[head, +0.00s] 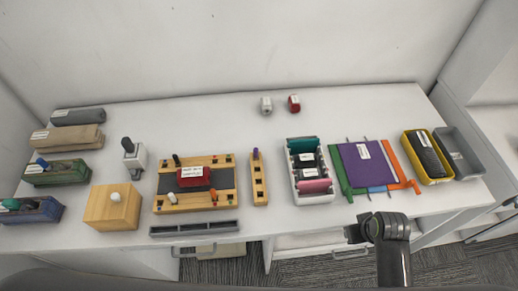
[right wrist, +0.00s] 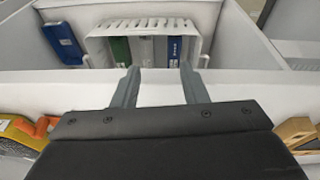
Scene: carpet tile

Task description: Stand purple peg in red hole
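The purple peg (head: 256,154) stands upright at the far end of a narrow wooden block (head: 259,190) near the middle of the table. A larger wooden board (head: 160,203) to its left carries several pegs and a red labelled block (head: 195,176). Small coloured marks show along the board, but I cannot tell which is the red hole. My right gripper (head: 365,232) is at the table's front edge, right of the peg and well apart from it. In the right wrist view its two fingers (right wrist: 158,88) are spread with nothing between them. My left gripper is not in view.
A white rack (head: 312,188) and a purple folder (head: 366,164) lie right of the narrow block. A yellow bin (head: 427,157) and grey bin (head: 458,155) are at the right end. A grey tray (head: 194,229) lies at the front. The table's back middle is mostly clear.

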